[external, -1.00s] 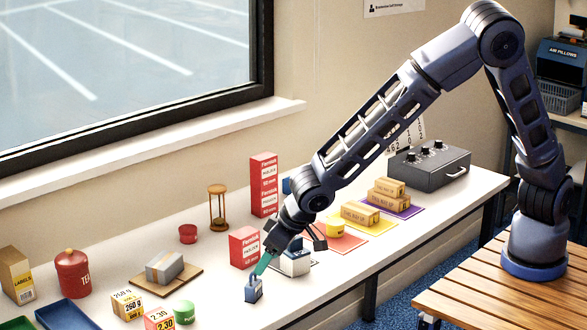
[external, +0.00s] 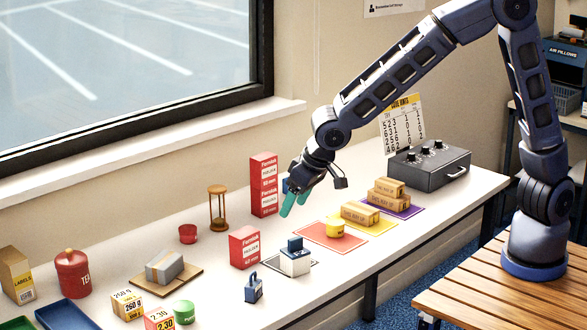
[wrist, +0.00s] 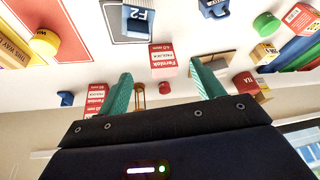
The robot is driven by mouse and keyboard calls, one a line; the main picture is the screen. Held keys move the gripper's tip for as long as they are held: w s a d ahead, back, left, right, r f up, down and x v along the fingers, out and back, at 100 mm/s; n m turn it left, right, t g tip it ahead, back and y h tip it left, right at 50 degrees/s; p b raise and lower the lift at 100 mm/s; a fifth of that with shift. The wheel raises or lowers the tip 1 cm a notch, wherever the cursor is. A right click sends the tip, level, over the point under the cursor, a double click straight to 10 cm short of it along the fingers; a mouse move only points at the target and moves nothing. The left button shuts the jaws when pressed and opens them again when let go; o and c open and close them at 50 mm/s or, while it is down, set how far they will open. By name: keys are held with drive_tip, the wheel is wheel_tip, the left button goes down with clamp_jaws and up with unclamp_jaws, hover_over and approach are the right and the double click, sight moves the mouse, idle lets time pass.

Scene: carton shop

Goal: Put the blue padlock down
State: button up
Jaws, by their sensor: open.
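The blue padlock (external: 253,289) stands upright on the white table near its front edge, with its shackle up. It also shows at the top of the wrist view (wrist: 213,8). My gripper (external: 290,205) is raised above the table, up and to the right of the padlock and well apart from it. Its two green fingers (wrist: 160,92) are spread with nothing between them.
A white block with a blue top (external: 295,262) stands right of the padlock. A red carton (external: 243,248) is behind it. A green tin (external: 183,312) and price cubes (external: 127,304) are to its left. Bare table lies around the padlock.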

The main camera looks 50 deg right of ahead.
drive_tip(key=s+d+r+m, duration=0.1)
drive_tip(key=d+r, duration=0.3)
drive_tip(key=d, duration=0.6)
drive_tip(key=d+r, duration=0.5)
drive_tip(key=d, duration=0.5)
drive_tip(key=s+d+r+m, duration=0.1)
drive_tip(key=d+r, duration=0.3)
drive_tip(key=d, duration=0.5)
drive_tip(key=s+d+r+h, duration=0.1)
drive_tip(key=s+d+r, duration=0.1)
drive_tip(key=s+d, duration=0.7)
drive_tip(key=s+d+r+m, duration=0.1)
drive_tip(key=s+d+r, duration=0.1)
drive_tip(key=s+d, duration=0.7)
drive_tip(key=shift+s+h, duration=0.4)
drive_tip(key=shift+s, duration=0.05)
